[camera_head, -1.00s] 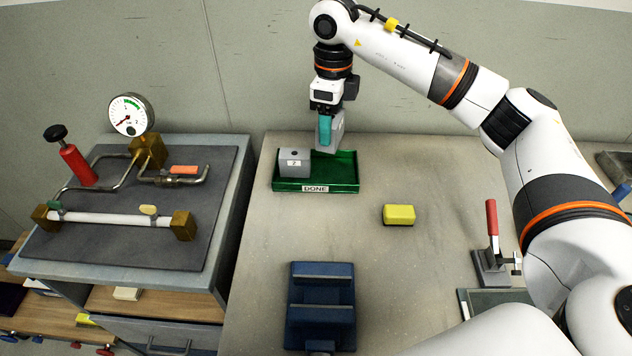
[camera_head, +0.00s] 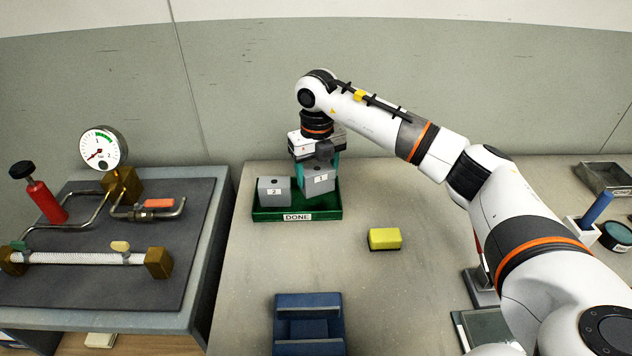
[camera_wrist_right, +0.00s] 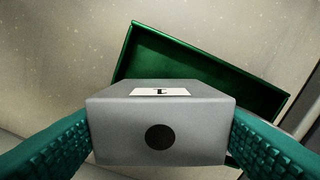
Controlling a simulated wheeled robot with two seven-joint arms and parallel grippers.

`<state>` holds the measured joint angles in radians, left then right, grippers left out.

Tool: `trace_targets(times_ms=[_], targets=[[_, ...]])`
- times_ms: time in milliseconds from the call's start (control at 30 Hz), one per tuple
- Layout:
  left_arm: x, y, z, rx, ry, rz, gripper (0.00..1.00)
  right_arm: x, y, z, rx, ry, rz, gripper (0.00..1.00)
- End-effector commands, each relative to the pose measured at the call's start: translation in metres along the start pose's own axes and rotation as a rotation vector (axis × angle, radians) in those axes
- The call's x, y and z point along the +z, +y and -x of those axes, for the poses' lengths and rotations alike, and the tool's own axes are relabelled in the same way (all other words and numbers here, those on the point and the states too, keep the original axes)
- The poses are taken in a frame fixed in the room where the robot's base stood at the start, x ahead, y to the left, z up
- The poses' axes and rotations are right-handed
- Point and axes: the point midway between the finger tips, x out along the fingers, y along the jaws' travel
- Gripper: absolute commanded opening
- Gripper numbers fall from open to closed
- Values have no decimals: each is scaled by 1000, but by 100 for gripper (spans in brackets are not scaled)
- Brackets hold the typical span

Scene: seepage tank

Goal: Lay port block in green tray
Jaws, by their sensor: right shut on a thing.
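My right gripper (camera_head: 318,172) is shut on a grey port block (camera_head: 319,181) with a white label reading 1. The block is at the right part of the green tray (camera_head: 296,215), slightly tilted in the head view. I cannot tell whether it touches the tray floor. In the right wrist view the port block (camera_wrist_right: 158,125) sits between the two teal finger pads, its dark round hole facing the camera, with the green tray (camera_wrist_right: 215,75) behind it. A second grey block (camera_head: 274,192), labelled 2, stands in the left part of the tray. My left gripper is not in view.
A yellow block (camera_head: 384,238) lies right of the tray. A blue stand (camera_head: 308,325) is at the front. The panel with gauge (camera_head: 103,148) and pipes stands to the left, across a gap. The bench between tray and blue stand is clear.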

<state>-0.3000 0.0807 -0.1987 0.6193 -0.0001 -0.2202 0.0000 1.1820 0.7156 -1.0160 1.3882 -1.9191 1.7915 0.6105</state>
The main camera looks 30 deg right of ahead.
Motion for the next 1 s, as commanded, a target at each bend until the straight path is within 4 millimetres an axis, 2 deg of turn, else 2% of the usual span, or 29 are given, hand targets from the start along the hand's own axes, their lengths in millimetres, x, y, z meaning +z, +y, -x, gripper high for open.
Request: trace_targets(times_ms=[200,567,600,633,667,1000], targets=[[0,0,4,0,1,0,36,1,0,-29,0,-3,2,36],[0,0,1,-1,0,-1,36,0,0,-35,0,0,2,36],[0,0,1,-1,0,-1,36,0,0,-36,0,-1,2,67],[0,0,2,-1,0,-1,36,0,0,-35,0,-1,2,72],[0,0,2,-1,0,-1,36,0,0,-35,0,-1,2,74],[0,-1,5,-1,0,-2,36,0,0,-29,0,0,2,74]])
